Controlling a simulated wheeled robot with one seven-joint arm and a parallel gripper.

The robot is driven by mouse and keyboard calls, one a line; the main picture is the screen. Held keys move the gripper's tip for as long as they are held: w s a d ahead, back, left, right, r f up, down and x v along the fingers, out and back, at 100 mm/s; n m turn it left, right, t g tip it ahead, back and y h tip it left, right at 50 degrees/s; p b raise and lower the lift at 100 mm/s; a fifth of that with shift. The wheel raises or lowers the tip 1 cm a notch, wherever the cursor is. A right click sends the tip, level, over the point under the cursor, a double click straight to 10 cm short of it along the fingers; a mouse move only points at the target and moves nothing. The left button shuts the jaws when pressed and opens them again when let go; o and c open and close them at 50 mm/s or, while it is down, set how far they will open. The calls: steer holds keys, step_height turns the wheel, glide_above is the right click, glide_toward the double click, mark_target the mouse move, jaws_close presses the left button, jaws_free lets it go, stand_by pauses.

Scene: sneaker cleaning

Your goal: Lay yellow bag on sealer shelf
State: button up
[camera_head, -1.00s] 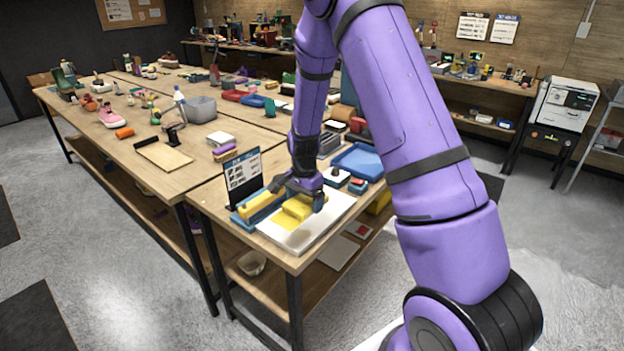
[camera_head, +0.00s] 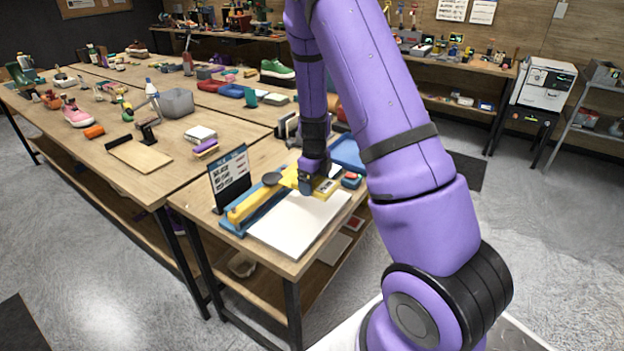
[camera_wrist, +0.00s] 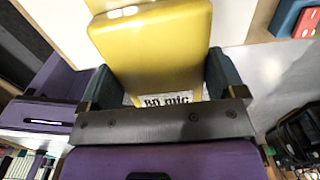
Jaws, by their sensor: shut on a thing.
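My gripper (camera_head: 313,184) is shut on the yellow bag (camera_head: 326,190), above the far right end of the white sealer shelf (camera_head: 300,226). The wrist view shows the yellow bag (camera_wrist: 155,45) between my two dark fingers, with printed lettering partly hidden near the gripper. The sealer has a blue base and a yellow arm (camera_head: 250,206), along the left side of the shelf. The near part of the shelf is bare. I cannot tell whether the bag touches the shelf.
A dark sign (camera_head: 230,178) stands behind the sealer. A blue tray (camera_head: 347,152) and a small red-and-blue block (camera_head: 351,180) lie beyond my gripper. A grey bin (camera_head: 177,102) and a wooden board (camera_head: 140,156) are on the table to the left.

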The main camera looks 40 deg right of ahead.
mark_target(314, 210)
steer(key=shift+f, duration=4.25)
steer(key=o, duration=0.7)
steer(key=shift+c, duration=0.2)
steer(key=shift+r, duration=0.1)
